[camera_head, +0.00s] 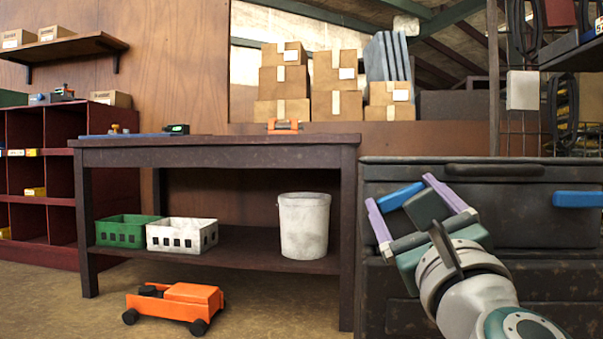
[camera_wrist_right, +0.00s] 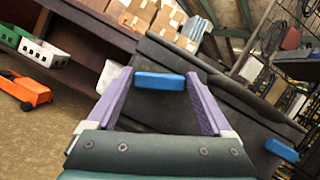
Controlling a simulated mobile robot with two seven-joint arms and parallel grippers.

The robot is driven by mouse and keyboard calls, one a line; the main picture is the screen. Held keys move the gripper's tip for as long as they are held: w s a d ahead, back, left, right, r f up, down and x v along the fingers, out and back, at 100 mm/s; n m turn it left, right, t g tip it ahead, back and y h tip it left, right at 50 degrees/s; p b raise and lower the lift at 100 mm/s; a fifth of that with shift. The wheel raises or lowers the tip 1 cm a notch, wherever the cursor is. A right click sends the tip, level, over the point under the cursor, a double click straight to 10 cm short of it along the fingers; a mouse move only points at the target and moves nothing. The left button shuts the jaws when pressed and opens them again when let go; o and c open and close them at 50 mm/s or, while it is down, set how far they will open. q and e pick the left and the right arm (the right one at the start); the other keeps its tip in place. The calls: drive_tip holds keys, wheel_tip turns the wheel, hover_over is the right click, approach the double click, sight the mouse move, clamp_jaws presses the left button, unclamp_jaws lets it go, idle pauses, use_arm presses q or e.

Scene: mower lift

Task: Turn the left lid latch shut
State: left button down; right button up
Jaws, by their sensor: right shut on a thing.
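The left lid latch (camera_head: 400,196) is a blue bar on the front of the dark chest (camera_head: 480,214). It is tilted, its right end higher, in the head view. My right gripper (camera_head: 399,190) has its purple fingers at the two ends of this latch and is shut on it. In the wrist view the latch (camera_wrist_right: 160,81) spans between the fingertips. The right lid latch (camera_head: 577,199) is a blue bar lying level; it also shows in the wrist view (camera_wrist_right: 281,149). My left gripper is not in view.
A dark workbench (camera_head: 215,157) stands left of the chest, with a white bucket (camera_head: 303,226), a white crate (camera_head: 182,235) and a green crate (camera_head: 127,231) on its lower shelf. An orange mower (camera_head: 176,302) sits on the floor before it. A shelf (camera_head: 571,54) overhangs at the upper right.

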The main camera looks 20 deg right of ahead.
drive_tip(key=n+y+p, duration=0.1)
drive_tip(key=n+p, duration=0.3)
drive_tip(key=p, duration=0.1)
drive_tip(key=n+g+y+p, duration=0.1)
drive_tip(key=n+y+p, duration=0.1)
drive_tip(key=n+p, duration=0.3)
drive_tip(key=n+g+y+p, duration=0.1)
drive_tip(key=n+y+p, duration=0.1)
drive_tip(key=n+p, duration=0.2)
drive_tip(key=shift+r+p, duration=0.35)
drive_tip(key=shift+p, duration=0.1)
drive_tip(key=shift+f+n+g+p, duration=0.15)
drive_tip(key=shift+n+g+p, duration=0.15)
drive_tip(key=shift+n+p, duration=0.7)
drive_tip(key=shift+f, duration=0.1)
drive_tip(key=o, duration=1.1)
drive_tip(key=shift+o, duration=0.2)
drive_tip(key=shift+s, duration=0.15)
